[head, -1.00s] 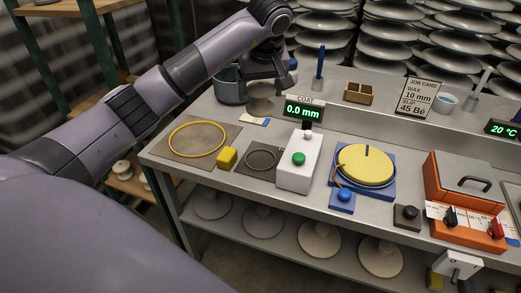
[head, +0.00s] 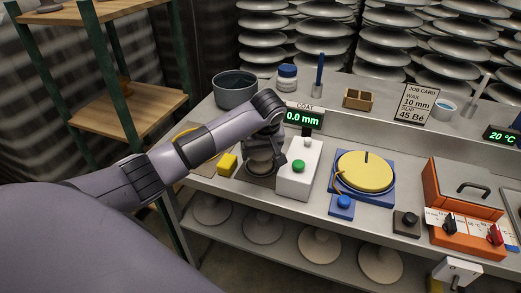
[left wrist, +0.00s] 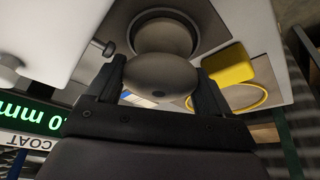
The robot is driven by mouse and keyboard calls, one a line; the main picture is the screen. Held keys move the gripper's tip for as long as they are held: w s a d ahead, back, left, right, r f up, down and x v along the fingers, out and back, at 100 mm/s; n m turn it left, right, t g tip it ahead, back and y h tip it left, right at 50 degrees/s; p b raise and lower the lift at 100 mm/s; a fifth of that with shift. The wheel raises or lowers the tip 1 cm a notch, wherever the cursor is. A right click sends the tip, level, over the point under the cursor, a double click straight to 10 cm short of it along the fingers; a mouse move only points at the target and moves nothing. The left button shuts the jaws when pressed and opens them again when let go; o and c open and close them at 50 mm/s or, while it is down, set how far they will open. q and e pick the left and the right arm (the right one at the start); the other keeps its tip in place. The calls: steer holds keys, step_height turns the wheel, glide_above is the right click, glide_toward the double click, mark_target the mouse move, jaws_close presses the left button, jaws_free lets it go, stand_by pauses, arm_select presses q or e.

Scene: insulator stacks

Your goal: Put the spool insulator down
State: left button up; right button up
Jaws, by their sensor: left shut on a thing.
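The spool insulator (head: 262,166), grey and rounded, is held by my left gripper (head: 265,146). In the left wrist view, the two fingers (left wrist: 160,82) are shut on either side of the spool insulator (left wrist: 158,74), with a second rounded part showing beyond the near one. It is above the small dark mat (head: 262,183) beside the white gauge box (head: 298,172). I cannot tell whether its underside touches the mat. The gripper hides its upper part in the head view. My right gripper is not in view.
A yellow block (head: 227,164) stands close on the left of the spool. The yellow ring (left wrist: 243,97) lies beyond that block. A dark pot (head: 235,92) and a white jar (head: 287,78) stand at the back. A yellow disc (head: 364,171) on a blue base is right of the gauge box.

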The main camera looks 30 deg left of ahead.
arm_select(q)
steer(key=shift+f, duration=0.15)
steer(key=o, duration=1.3)
steer(key=shift+c, duration=0.2)
